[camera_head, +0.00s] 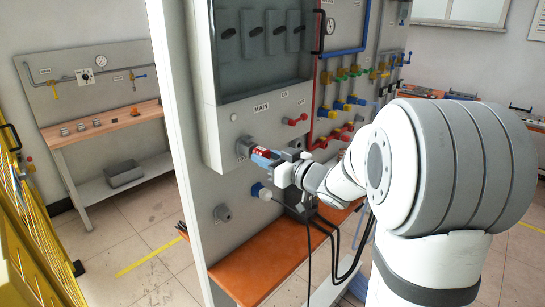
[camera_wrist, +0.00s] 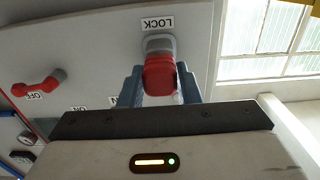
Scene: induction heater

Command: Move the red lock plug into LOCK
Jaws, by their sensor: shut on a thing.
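The red lock plug (camera_wrist: 158,76) is between the two blue-grey fingers of my gripper (camera_wrist: 160,88) in the wrist view. It lines up with the grey LOCK socket (camera_wrist: 160,43), under an upside-down LOCK label (camera_wrist: 157,23). The plug's front overlaps the socket in this view, so I cannot tell how deep it sits. In the head view the red plug (camera_head: 261,152) shows at my gripper (camera_head: 270,159), close against the grey socket (camera_head: 243,146) on the panel. The fingers partly hide the plug.
A red-handled switch (camera_wrist: 40,84) marked OFF is on the panel in the wrist view. In the head view, a blue connector (camera_head: 258,190) and another grey socket (camera_head: 222,213) lie below. An orange shelf (camera_head: 245,270) and black cables are under my gripper.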

